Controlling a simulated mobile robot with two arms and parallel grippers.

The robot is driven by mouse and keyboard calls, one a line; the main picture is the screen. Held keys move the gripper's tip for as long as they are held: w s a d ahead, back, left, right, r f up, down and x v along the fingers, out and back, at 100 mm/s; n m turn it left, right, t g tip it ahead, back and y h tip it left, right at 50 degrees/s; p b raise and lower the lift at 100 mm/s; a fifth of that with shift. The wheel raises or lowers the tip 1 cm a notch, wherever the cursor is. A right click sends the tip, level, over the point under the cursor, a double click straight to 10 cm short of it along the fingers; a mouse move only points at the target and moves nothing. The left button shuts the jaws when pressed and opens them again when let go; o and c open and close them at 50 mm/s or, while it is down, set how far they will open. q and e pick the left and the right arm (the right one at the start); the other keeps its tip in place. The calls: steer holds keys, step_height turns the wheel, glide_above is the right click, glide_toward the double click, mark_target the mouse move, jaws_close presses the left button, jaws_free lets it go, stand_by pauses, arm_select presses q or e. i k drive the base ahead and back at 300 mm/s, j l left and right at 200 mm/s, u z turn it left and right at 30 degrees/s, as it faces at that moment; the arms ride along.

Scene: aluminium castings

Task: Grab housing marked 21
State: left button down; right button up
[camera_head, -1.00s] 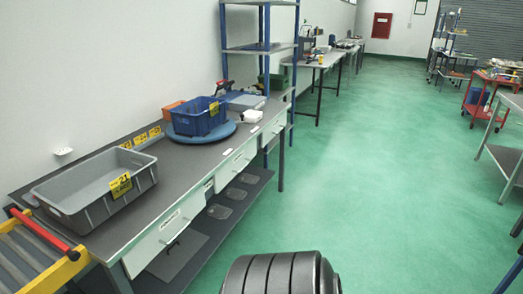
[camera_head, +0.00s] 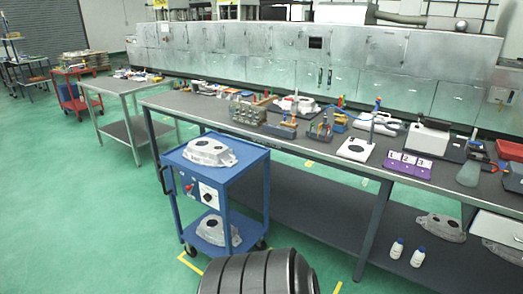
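Several silver-grey cast housings show in the head view, and I cannot read the number 21 on any of them. One housing (camera_head: 210,152) lies on the top of a blue cart (camera_head: 234,176). Another housing (camera_head: 217,230) stands on the cart's lower shelf. A further casting (camera_head: 297,105) sits on the long bench (camera_head: 225,121) behind the cart. At the right, a casting (camera_head: 441,227) lies on the shelf under the bench, with part of another casting (camera_head: 503,250) at the picture edge. Neither of my grippers is in view.
The bench carries tools, a purple block (camera_head: 407,166) numbered 1, 2, 3 and a black-and-white device (camera_head: 428,137). Two white bottles (camera_head: 418,257) stand low at the right. A grey table (camera_head: 119,87) and red cart (camera_head: 79,92) are further left. Green floor (camera_head: 80,210) is clear at left.

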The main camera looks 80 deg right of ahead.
mark_target(208, 152)
steer(key=l+z, duration=0.15)
steer(key=z, duration=2.25)
